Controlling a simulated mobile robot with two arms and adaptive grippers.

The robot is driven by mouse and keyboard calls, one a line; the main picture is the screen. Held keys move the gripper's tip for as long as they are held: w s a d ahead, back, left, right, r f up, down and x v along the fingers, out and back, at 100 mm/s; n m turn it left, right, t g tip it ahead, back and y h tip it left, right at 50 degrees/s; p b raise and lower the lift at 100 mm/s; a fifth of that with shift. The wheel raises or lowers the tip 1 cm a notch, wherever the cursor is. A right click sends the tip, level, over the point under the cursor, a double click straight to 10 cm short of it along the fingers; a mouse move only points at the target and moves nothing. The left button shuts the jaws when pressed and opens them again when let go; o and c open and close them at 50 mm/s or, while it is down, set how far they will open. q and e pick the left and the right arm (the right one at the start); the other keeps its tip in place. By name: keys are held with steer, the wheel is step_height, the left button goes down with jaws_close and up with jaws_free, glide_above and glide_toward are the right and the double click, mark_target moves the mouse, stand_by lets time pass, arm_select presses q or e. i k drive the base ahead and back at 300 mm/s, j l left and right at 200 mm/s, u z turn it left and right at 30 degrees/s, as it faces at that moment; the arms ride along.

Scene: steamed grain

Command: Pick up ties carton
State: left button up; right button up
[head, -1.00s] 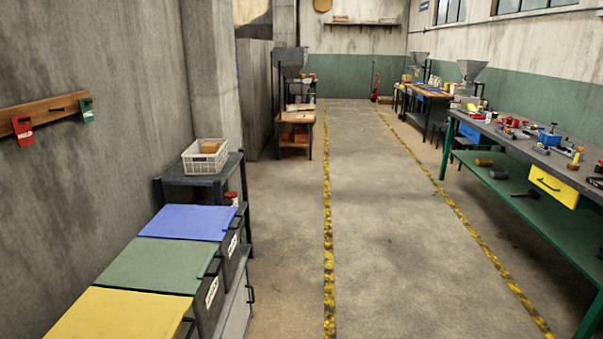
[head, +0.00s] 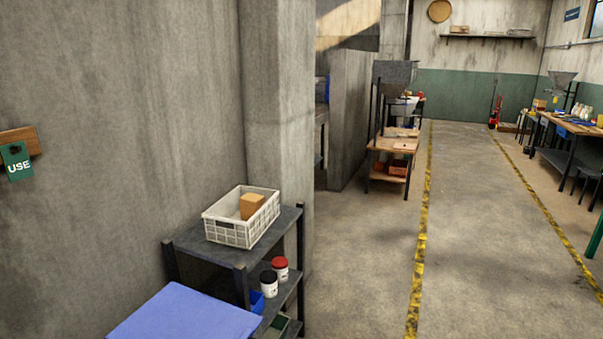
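A small brown carton (head: 252,205) sits inside a white plastic crate (head: 229,232), near its back right side. I cannot read any label on it, so I cannot tell whether it is the ties carton. The crate stands on the top of a dark shelf rack (head: 279,238) against the left wall. Neither of my grippers is in view.
A blue lid (head: 187,315) is in front of the rack. Two jars, one red-lidded (head: 280,268) and one black-lidded (head: 268,284), stand on the rack's lower shelf. The floor (head: 365,265) right of the rack is clear. A wooden bench with a hopper (head: 396,75) stands farther back.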

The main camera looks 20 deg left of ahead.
mark_target(250, 202)
steer(key=i+l+u, duration=0.1)
steer(key=i+u, duration=0.3)
steer(key=i+l+u, duration=0.2)
steer(key=i+u, duration=0.2)
steer(key=i+l+u, duration=0.75)
